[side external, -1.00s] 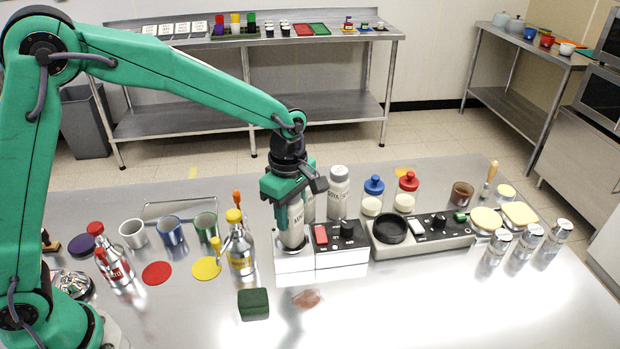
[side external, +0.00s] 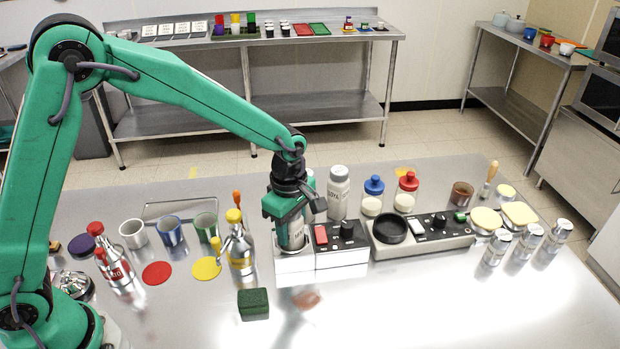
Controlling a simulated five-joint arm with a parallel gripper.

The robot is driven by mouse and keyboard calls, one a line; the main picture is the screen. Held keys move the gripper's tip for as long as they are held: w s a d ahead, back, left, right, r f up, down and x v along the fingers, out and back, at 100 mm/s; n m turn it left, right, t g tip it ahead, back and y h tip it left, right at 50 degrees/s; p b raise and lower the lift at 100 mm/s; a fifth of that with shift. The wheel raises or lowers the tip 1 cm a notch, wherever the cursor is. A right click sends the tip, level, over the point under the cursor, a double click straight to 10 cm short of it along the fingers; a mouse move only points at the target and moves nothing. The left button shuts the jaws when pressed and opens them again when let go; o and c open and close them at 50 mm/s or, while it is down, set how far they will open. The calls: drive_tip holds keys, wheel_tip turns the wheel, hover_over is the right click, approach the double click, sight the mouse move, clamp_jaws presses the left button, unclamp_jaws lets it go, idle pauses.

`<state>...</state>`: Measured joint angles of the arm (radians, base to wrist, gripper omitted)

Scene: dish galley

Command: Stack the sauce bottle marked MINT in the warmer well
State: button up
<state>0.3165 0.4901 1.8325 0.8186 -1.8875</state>
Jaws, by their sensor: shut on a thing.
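My gripper (side external: 291,220) is shut on a pale grey sauce bottle (side external: 292,239). The bottle is upright, its lower end down in the white warmer well (side external: 294,265). Its label is partly covered and too small to read surely. How deep it sits is hidden by the well's front wall. A similar bottle marked SOYA (side external: 338,196) stands behind and to the right of the well, apart from my gripper.
A switch box (side external: 341,254) with a red switch adjoins the well on the right, then a hotplate unit (side external: 425,240). A yellow-capped bottle (side external: 240,250) stands close on the left. A green block (side external: 253,304) lies in front. Blue-capped (side external: 372,198) and red-capped (side external: 406,196) jars stand behind.

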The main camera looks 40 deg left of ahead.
drive_tip(key=o, duration=1.1)
drive_tip(key=shift+o, duration=0.2)
wheel_tip(320, 180, up, 13)
drive_tip(key=shift+f, duration=0.15)
